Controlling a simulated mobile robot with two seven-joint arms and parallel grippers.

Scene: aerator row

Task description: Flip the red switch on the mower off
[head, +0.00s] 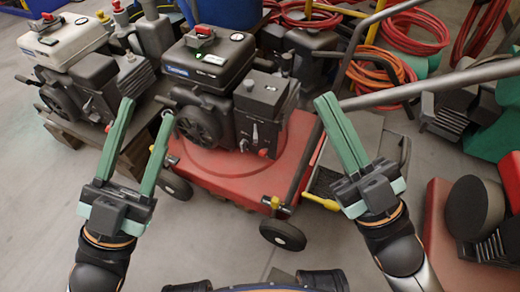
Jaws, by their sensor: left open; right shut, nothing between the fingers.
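The mower (240,178) stands in the middle of the head view, with a red deck, dark wheels and a black engine (213,62) on top. A small red part (204,30), which looks like a switch, sits on top of the engine; its position is too small to tell. Another small red part (263,153) shows low on the engine's right side. My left gripper (146,106) is open and empty, in front of the mower's left side. My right gripper (326,97) is shut and empty, over the mower's right side near its handle. Neither visibly touches the red parts.
A second, pale-topped engine (62,42) stands on a pallet at the left. The mower's grey handle bars (430,84) reach to the right. Coiled red hoses (415,35) lie at the back right. A red machine (440,225) is at the right edge. Grey floor is clear at front left.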

